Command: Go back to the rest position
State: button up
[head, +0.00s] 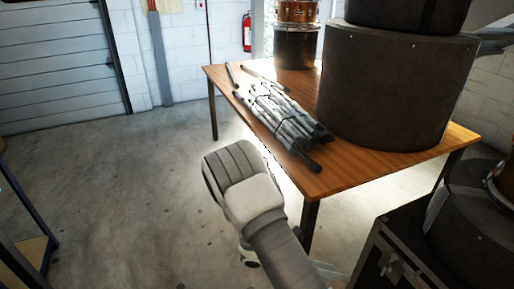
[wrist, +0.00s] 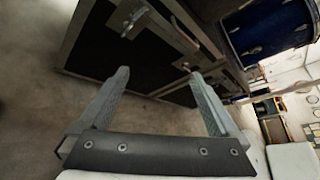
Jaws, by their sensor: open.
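My gripper (wrist: 160,96) shows in the wrist view with its two grey fingers spread apart and nothing between them. A black flight case (wrist: 140,58) with metal edges and latches lies beyond the fingers in that view. In the head view my arm reaches up from the bottom, in front of the wooden table's near left corner.
The wooden table (head: 345,168) holds a bundle of metal stands (head: 283,118), a large black drum case (head: 395,90) and smaller drums. A black flight case (head: 385,262) stands at lower right. A blue drum (wrist: 268,28) shows in the wrist view.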

jog(key=s+a+r+m+t+y, duration=0.2)
jog(key=s+r+m+y, duration=0.3)
jog(key=r+m, duration=0.5)
jog(key=s+a+r+m+t+y, duration=0.2)
jog(key=s+r+m+t+y, duration=0.15)
jog(key=r+m, duration=0.6)
jog(key=s+a+r+m+t+y, duration=0.1)
jog(key=s+a+r+m+y, duration=0.35)
jog(key=r, duration=0.95)
notch_tip(320, 180, up, 22)
jog(key=d+m+y+p, duration=0.1)
jog(key=d+m+p, duration=0.1)
jog(key=p, duration=2)
jog(key=shift+s+f, duration=0.2)
jog(key=shift+f, duration=0.05)
